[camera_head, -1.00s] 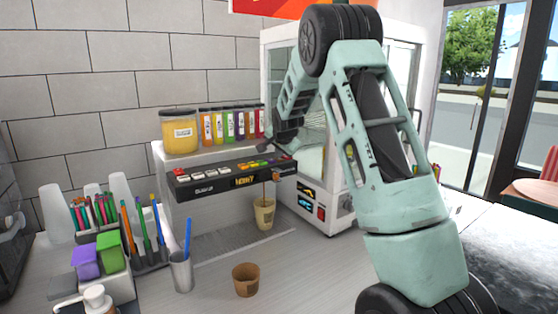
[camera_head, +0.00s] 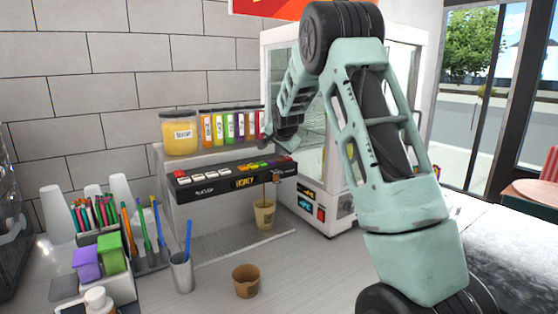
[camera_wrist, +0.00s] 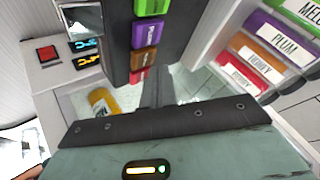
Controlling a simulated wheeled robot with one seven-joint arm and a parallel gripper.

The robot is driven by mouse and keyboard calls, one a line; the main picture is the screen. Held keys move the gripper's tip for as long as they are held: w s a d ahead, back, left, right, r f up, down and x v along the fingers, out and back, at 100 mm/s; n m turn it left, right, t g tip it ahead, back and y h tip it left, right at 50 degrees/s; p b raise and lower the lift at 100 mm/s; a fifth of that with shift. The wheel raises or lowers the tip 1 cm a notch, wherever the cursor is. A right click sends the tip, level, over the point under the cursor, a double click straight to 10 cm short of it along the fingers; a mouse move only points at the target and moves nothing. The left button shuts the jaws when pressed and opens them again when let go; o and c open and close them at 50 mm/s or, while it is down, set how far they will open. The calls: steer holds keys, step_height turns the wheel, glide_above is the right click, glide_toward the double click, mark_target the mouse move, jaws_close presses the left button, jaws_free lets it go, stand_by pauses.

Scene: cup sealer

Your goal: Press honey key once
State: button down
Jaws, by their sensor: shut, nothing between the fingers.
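The black key panel (camera_head: 228,181) has a row of coloured keys and a lit display reading HONEY (camera_head: 244,182). In the wrist view, a green key (camera_wrist: 151,6), a purple key (camera_wrist: 147,33), an orange key (camera_wrist: 144,58) and a red key (camera_wrist: 138,76) run in a line. The orange key sits in the row like the HONEY-labelled container (camera_wrist: 262,54). My gripper (camera_wrist: 157,88) is shut and empty, with its dark fingers beside the red key end. In the head view my gripper (camera_head: 276,139) is above the panel's right end; contact cannot be told.
A paper cup (camera_head: 264,214) stands under the panel, with a thin dark line above it. An empty brown cup (camera_head: 246,281) is on the counter. The white sealer (camera_head: 325,205) stands close on the right. A yellow jar (camera_head: 180,134) and several coloured containers stand behind the panel.

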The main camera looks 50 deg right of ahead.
mark_target(279, 160)
steer(key=shift+r, duration=0.1)
steer(key=shift+r+p, duration=1.5)
steer(key=shift+r, duration=1)
stand_by(2.1)
